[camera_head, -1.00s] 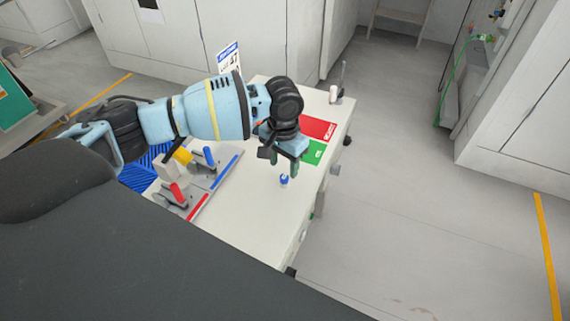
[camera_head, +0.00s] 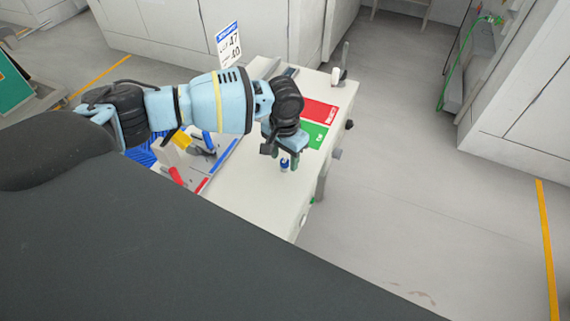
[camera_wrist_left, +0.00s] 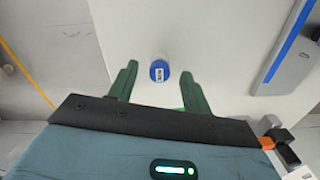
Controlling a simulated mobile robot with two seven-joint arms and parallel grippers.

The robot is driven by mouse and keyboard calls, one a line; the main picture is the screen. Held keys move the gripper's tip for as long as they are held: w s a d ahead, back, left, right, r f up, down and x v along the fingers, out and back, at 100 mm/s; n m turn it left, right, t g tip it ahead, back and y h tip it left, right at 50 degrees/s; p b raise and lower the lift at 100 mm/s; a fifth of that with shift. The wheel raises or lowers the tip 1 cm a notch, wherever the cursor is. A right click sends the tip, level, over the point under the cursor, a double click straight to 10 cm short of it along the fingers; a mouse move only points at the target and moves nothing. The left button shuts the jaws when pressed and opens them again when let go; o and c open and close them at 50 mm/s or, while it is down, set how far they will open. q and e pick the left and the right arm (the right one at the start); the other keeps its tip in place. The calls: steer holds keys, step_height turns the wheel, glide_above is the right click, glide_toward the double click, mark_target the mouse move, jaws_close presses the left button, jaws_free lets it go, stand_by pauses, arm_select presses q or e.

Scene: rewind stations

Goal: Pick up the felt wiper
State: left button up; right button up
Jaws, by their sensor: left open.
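A small blue-capped piece with a white label, which looks like the felt wiper (camera_head: 284,166), stands on the white table top near its right edge. In the left wrist view the felt wiper (camera_wrist_left: 159,70) shows as a round blue top between the green fingertips, with clear gaps on both sides. My left gripper (camera_head: 290,158) is open, pointing down just over or around the wiper, which its fingers partly hide in the head view. The left gripper (camera_wrist_left: 159,77) holds nothing. I cannot tell its exact height over the table. My right gripper is not in view.
A red mat (camera_head: 320,113) and a green mat (camera_head: 314,135) lie behind the gripper. A grey fixture with a blue strip (camera_head: 226,155) and red parts (camera_head: 177,176) stands left. A white object with an upright post (camera_head: 337,76) is at the far corner. The front table top is clear.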

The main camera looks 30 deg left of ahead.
arm_select(q)
steer(key=shift+f, duration=1.45)
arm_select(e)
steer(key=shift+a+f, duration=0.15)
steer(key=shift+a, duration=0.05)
arm_select(q)
steer(key=shift+c, duration=0.3)
jaws_close()
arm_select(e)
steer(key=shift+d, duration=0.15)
arm_select(q)
steer(key=shift+r, duration=0.2)
